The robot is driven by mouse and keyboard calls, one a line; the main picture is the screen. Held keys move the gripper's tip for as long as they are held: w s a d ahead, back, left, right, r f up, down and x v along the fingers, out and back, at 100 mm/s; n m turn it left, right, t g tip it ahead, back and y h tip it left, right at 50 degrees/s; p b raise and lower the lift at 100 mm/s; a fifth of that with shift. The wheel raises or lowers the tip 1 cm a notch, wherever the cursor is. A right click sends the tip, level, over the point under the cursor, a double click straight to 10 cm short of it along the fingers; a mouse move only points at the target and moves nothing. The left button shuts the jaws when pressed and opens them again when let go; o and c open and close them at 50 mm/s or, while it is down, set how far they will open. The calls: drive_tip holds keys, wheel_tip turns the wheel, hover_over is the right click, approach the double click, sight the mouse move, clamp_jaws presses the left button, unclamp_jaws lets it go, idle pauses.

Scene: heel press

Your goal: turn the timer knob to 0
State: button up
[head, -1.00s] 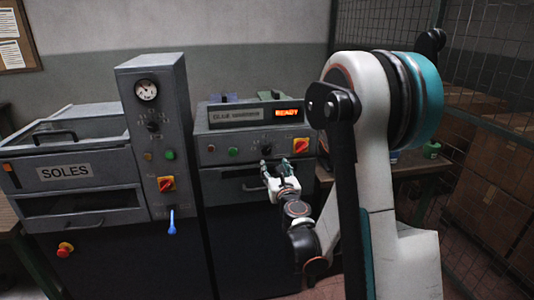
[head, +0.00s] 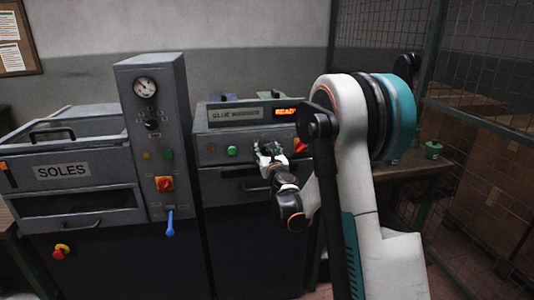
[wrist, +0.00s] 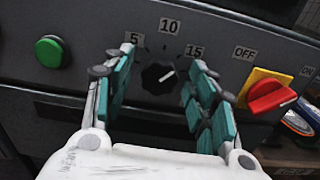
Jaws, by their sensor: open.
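The black timer knob (wrist: 157,78) is on the grey front panel of the glue machine, with labels 5, 10 and 15 above it. Its white pointer mark points up and right, roughly toward the 15. No 0 label is visible. My gripper (wrist: 160,84) is open, with one teal-padded finger left of the knob and the other right of it. Whether the fingers touch the knob cannot be told. In the head view my gripper (head: 269,150) is at the machine's panel and hides the knob.
A green button (wrist: 49,51) is left of the knob, and a red switch on a yellow plate (wrist: 270,94) is to the right, near the right finger. The SOLES machine (head: 62,171) stands left, with a blue lever (head: 170,222). A wire-mesh fence is at the right.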

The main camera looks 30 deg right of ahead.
drive_tip(key=c, duration=1)
drive_tip(key=shift+c, duration=0.2)
